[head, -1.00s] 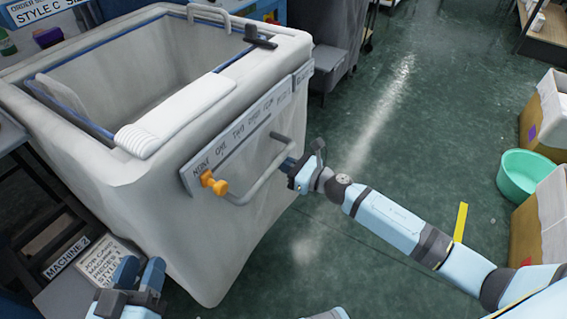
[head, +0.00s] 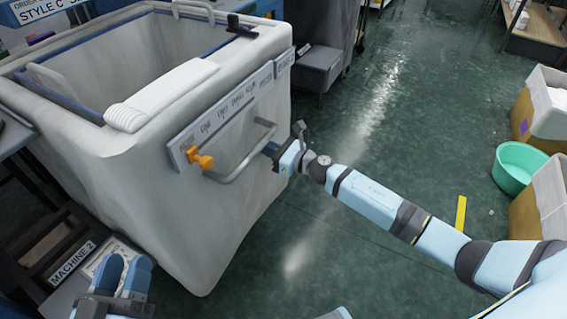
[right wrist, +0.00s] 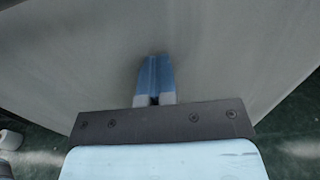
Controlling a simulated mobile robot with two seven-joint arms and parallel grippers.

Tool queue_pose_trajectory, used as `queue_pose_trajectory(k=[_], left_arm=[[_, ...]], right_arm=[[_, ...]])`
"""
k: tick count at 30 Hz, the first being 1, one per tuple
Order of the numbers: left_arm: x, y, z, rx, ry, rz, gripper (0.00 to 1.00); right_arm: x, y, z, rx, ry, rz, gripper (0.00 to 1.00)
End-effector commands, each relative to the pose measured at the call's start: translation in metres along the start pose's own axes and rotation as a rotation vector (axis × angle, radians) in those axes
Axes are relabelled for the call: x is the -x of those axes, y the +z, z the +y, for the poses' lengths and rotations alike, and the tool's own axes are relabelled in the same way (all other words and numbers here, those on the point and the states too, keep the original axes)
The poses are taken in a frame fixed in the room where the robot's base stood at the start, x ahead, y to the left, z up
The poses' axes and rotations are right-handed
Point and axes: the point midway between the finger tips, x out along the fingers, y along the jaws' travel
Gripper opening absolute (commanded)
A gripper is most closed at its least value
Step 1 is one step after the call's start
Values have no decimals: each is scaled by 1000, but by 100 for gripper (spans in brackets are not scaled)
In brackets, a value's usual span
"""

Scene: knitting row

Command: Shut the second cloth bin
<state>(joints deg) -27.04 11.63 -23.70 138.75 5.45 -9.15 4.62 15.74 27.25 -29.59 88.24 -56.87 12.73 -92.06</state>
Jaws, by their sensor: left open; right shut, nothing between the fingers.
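A large pale grey cloth bin (head: 225,225) fills the left of the head view. Its top is open and a blue inner edge shows. A lettered strip (head: 233,106), an orange knob (head: 200,160) and a grey bar handle (head: 245,160) are on its near side. My right gripper (head: 272,150) is by the right part of the handle, its fingers shut and empty. In the right wrist view its fingertips (right wrist: 154,75) point at a plain grey surface; contact cannot be told. My left gripper (head: 122,275) is open and empty at the lower left, in front of the bin.
A white ribbed roll (head: 160,95) lies along the bin's near rim. A machine with a MACHINE 2 label (head: 73,262) stands at lower left. A grey cart (head: 318,70) is behind the bin. A green tub (head: 520,167) and cartons stand right.

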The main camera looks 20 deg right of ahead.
Motion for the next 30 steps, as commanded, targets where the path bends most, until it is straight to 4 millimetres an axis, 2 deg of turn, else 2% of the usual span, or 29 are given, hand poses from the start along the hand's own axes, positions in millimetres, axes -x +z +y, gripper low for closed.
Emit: queue_pose_trajectory(k=[5, 12, 18, 24, 30], left_arm=[[-2, -3, 6, 12, 22, 35, 43], [0, 31, -1, 18, 18, -78, 43], [3, 59, -6, 20, 25, -169, 43], [6, 80, -8, 23, 34, -247, 43], [8, 90, -9, 23, 39, -289, 43]], right_arm=[[-37, -1, -3, 1, 3, -4, 0], [-104, -2, -2, 1, 5, -4, 0], [-150, -3, -3, 1, 3, -3, 0], [-180, -2, -3, 0, 3, -1, 0], [-196, -2, -3, 0, 2, 0, 0]])
